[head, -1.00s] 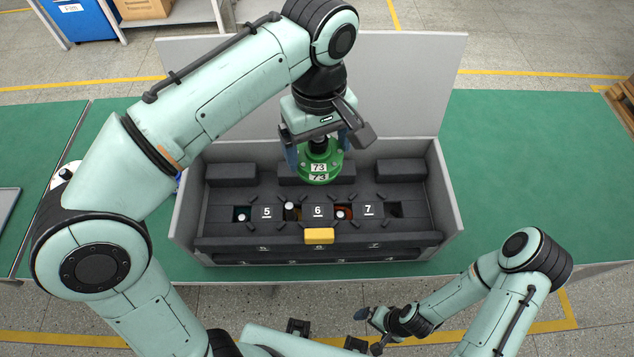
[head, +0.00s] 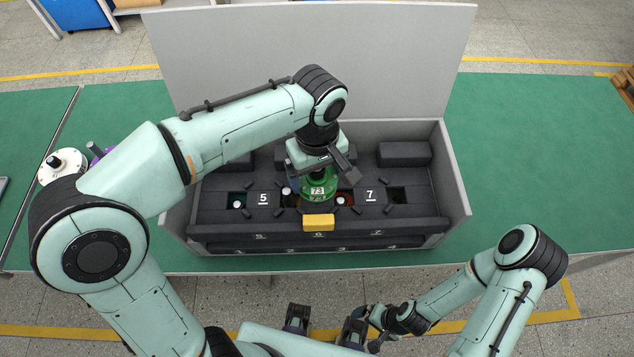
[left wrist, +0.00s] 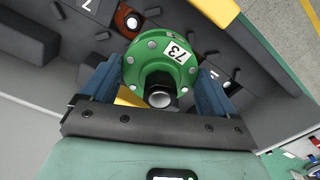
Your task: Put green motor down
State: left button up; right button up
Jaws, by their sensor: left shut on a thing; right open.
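The green motor (head: 317,188), labelled 73, is in my left gripper (head: 320,170), low over the middle of the grey case near slot 6. In the left wrist view the green motor (left wrist: 160,65) sits between the two blue fingers of my left gripper (left wrist: 155,90), its shaft toward the camera. The grey case (head: 455,185) has a dark foam insert with slots marked 5 and 7 in sight; the 6 on the upper face is hidden by the motor. Whether the motor touches the foam I cannot tell. My right gripper (head: 372,330) is open and empty, off the table's front edge.
A yellow block (head: 318,221) is at the case's front, just before the motor. The open lid (head: 310,60) stands up behind. A white and a purple motor (head: 65,165) are on the green table (head: 540,170) at left. The table's right is clear.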

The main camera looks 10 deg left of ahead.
aim_at(317, 183)
pick_arm(q)
jog(key=shift+f+b, duration=0.3)
jog(key=shift+f, duration=1.8)
pick_arm(e)
jog(key=shift+s+f, duration=0.15)
jog(key=shift+f, duration=0.25)
pick_arm(q)
jog(key=shift+f, duration=0.15)
jog(key=o, duration=1.4)
pick_arm(e)
jog(key=shift+f, duration=0.1)
pick_arm(q)
jog(key=shift+r, duration=0.25)
notch_tip(317, 183, up, 12)
jog(key=shift+f+p, duration=0.1)
jog(key=shift+p, duration=1)
pick_arm(e)
jog(key=r, duration=0.1)
jog(key=w+r, duration=0.1)
jog(key=shift+w+r, duration=0.15)
jog(key=shift+r, duration=0.25)
